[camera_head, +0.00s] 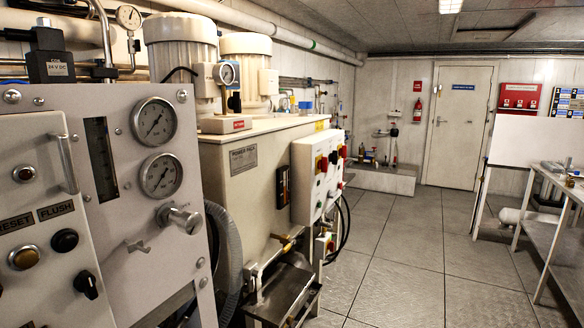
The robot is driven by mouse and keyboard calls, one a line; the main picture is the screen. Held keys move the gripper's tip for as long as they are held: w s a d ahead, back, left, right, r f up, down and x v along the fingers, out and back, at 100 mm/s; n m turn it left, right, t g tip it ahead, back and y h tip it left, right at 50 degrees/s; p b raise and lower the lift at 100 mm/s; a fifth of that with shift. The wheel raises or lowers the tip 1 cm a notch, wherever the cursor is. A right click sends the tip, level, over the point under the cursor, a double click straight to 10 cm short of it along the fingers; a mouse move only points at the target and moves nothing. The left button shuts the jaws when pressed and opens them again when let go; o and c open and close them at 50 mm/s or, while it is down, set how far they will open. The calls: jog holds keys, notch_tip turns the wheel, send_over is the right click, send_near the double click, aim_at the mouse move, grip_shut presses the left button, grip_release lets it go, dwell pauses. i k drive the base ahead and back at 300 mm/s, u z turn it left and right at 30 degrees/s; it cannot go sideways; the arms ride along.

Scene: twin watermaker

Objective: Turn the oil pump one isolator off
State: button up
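A pale control box (306,185) is mounted on the side of the power pack tank, in the middle of the picture. Red and yellow rotary isolator switches sit along its upper front; the nearest isolator (322,164) is the clearest. Another red and yellow switch (330,246) sits lower, below the box. The labels are too small to read, so I cannot tell which is oil pump one. The switch positions are also too small to tell. My gripper is not in view.
A grey gauge panel (140,205) stands close at the left, partly in front of the power pack tank (255,200). A metal step (283,297) sits below the tank. The tiled floor (410,255) is clear towards the door (461,125). A bench (545,235) stands right.

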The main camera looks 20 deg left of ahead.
aim_at(322, 164)
jog(key=u, duration=0.6)
jog(key=k, duration=0.45)
jog(key=z, duration=0.45)
jog(key=i, duration=1.4)
jog(key=u, duration=0.7)
